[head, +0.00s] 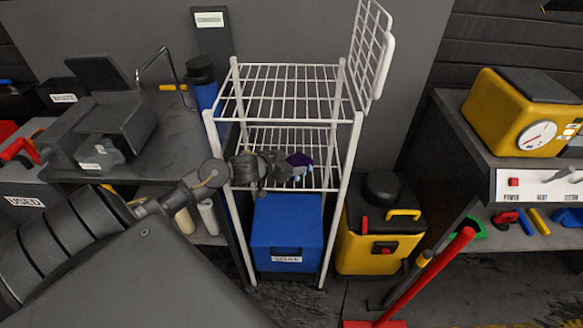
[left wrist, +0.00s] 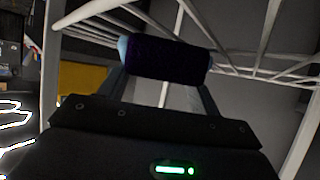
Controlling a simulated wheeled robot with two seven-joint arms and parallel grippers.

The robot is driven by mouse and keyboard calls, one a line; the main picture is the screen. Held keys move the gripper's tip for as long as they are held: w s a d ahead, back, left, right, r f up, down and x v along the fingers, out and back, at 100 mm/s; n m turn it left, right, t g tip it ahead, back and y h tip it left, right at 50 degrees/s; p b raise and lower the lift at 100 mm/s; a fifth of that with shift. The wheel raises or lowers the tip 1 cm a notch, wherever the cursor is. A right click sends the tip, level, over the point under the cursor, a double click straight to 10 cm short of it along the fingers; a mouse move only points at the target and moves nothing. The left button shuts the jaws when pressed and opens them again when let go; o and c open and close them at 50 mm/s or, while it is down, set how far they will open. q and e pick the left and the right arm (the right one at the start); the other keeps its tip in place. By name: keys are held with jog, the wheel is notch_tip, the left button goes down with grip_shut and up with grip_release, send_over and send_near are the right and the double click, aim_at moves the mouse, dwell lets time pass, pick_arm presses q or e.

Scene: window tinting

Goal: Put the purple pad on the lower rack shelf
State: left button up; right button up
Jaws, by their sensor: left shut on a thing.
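The white wire rack (head: 345,150) stands in the middle of the head view, with an upper shelf (head: 285,90) and a lower shelf (head: 320,180). My left gripper (head: 302,172) reaches in from the left between the front posts, at about the height of the lower shelf. It is shut on the purple pad (head: 299,159). In the left wrist view the dark purple pad (left wrist: 165,58) lies across the fingertips, with white rack wires close above and behind it. I cannot tell whether the pad touches the shelf. My right gripper is not in view.
A blue bin (head: 286,235) labelled SOAK stands under the lower shelf. A yellow and black machine (head: 380,230) stands right of the rack. A cluttered bench (head: 180,135) is at left, and a red-handled tool (head: 430,270) leans at front right.

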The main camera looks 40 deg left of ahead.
pick_arm(q)
jog(key=shift+f, duration=0.1)
jog(key=o, duration=1)
jog(key=shift+o, duration=0.2)
jog(key=shift+r, duration=0.2)
jog(key=v, duration=1.2)
jog(key=shift+f, duration=0.1)
